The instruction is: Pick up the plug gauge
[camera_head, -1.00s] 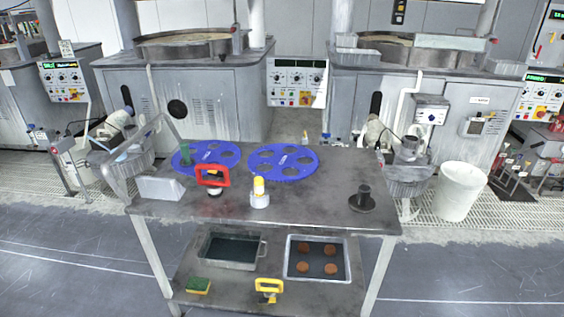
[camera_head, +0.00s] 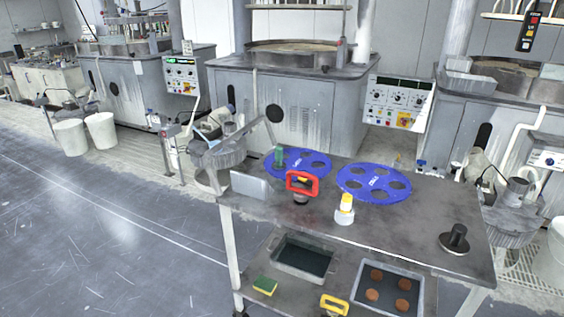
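No item on the cart is plainly marked as the plug gauge, and I cannot tell for certain which one it is. A dark upright post on a round flange (camera_head: 456,240) stands at the right of the cart top. A green cylinder (camera_head: 279,155) stands upright at the left blue disc. A white bottle with a yellow top (camera_head: 345,209) stands near the front middle. A red-handled tool (camera_head: 302,184) stands left of the bottle. Neither of my grippers is in view.
The grey cart top (camera_head: 395,228) holds two blue perforated discs, left (camera_head: 312,166) and right (camera_head: 374,184), and a pale block (camera_head: 250,186). Below are a dark basin (camera_head: 304,257), a tray with brown discs (camera_head: 359,289), a sponge (camera_head: 265,286) and a yellow-handled tool (camera_head: 334,304). Open floor lies left.

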